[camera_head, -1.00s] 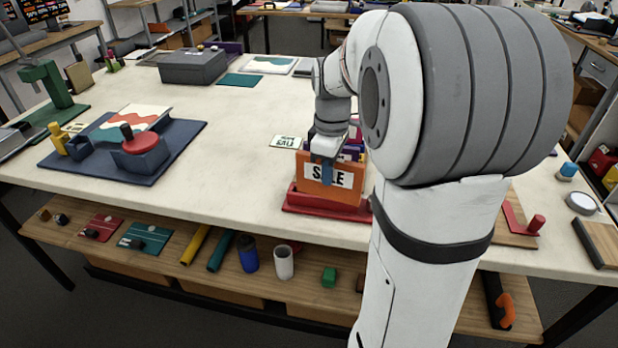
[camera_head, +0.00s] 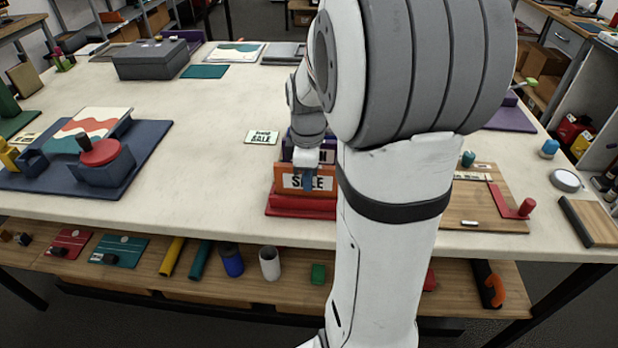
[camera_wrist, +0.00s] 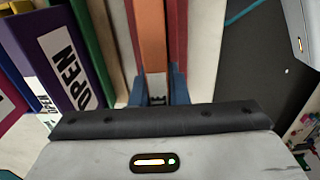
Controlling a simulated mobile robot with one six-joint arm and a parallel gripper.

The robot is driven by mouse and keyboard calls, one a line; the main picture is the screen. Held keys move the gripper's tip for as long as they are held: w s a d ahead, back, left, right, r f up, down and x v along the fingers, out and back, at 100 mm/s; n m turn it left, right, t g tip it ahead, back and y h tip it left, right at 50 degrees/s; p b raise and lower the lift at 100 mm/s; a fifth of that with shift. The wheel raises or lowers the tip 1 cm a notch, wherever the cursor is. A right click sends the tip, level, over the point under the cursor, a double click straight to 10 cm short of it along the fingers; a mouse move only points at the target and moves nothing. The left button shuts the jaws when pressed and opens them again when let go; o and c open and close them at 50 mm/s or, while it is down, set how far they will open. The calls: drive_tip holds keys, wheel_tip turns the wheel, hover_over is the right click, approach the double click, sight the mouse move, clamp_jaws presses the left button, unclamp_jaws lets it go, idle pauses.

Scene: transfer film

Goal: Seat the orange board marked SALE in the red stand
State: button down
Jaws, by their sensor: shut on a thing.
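The orange board marked SALE (camera_head: 318,184) is upright at the red stand (camera_head: 295,208) in the head view, its lower edge at the stand's front part. I cannot tell if its bottom edge is fully down in a slot. My gripper (camera_head: 307,178) is shut on the board's upper edge from above. In the wrist view the orange board (camera_wrist: 151,42) runs between the two blue fingers (camera_wrist: 155,92), with part of its white label showing. A red strip (camera_wrist: 176,35) lies right along its side. My arm hides the stand's right end.
A purple board marked OPEN (camera_wrist: 84,75) and a green board (camera_wrist: 98,40) stand beside the orange one. A navy tray (camera_head: 140,150) is at left, a wooden board (camera_head: 465,212) at right. Table between tray and stand is clear.

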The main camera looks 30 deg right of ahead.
drive_tip(key=shift+f, duration=0.3)
drive_tip(key=shift+f, duration=0.2)
drive_tip(key=c, duration=1.4)
unclamp_jaws()
